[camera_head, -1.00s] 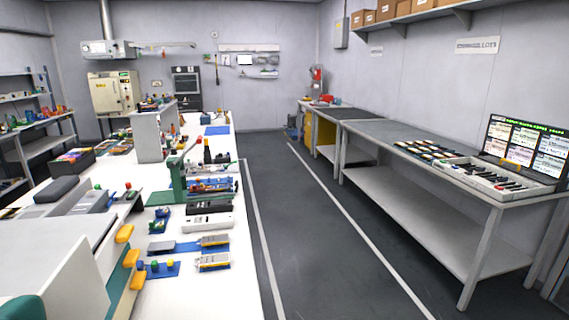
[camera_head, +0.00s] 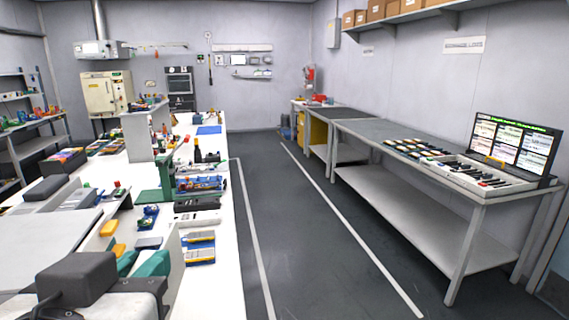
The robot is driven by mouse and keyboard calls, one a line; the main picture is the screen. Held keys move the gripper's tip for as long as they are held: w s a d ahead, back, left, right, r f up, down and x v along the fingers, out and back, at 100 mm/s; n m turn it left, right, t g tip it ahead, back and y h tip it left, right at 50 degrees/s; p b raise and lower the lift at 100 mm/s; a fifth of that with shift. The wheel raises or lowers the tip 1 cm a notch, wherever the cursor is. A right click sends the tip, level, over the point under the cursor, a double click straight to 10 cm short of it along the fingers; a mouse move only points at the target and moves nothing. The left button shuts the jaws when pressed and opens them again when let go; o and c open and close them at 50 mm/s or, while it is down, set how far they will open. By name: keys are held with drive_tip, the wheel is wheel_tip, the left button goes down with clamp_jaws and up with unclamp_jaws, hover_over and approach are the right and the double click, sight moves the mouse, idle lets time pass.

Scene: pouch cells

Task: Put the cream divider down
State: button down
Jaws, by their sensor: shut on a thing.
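My gripper (camera_head: 142,264) shows at the lower left, with teal fingers in front of a dark grey block. It is shut on a pale, thin upright panel (camera_head: 174,268), which I take to be the cream divider. The panel stands close to the right edge of the white bench (camera_head: 215,290). Its lower end runs toward the bottom of the picture, and I cannot tell whether it touches the bench. Parts of the fingers and the contact between them and the panel are hidden.
Grey-and-yellow pouch cells (camera_head: 200,250) lie just right of the panel. Orange pieces (camera_head: 110,228) and a flat grey surface (camera_head: 65,240) lie to its left. A green stand (camera_head: 168,178) is beyond. The floor aisle (camera_head: 300,240) is clear; a grey side bench (camera_head: 400,148) borders it.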

drive_tip(key=w+d+f, duration=0.7)
drive_tip(key=d+f, duration=0.1)
drive_tip(key=f, duration=0.3)
drive_tip(key=w+d+f, duration=0.8)
drive_tip(key=f, duration=0.4)
drive_tip(key=s+d+f+m+h, duration=0.1)
drive_tip(key=s+d+f, duration=0.3)
drive_tip(key=d+f, duration=0.5)
drive_tip(key=s+d+f+h, duration=0.1)
drive_tip(key=s+d+f, duration=0.2)
drive_tip(key=d+f, duration=0.7)
drive_tip(key=s+a+f, duration=0.2)
drive_tip(key=s+f, duration=0.2)
drive_tip(key=f, duration=0.3)
drive_tip(key=shift+s+f, duration=0.4)
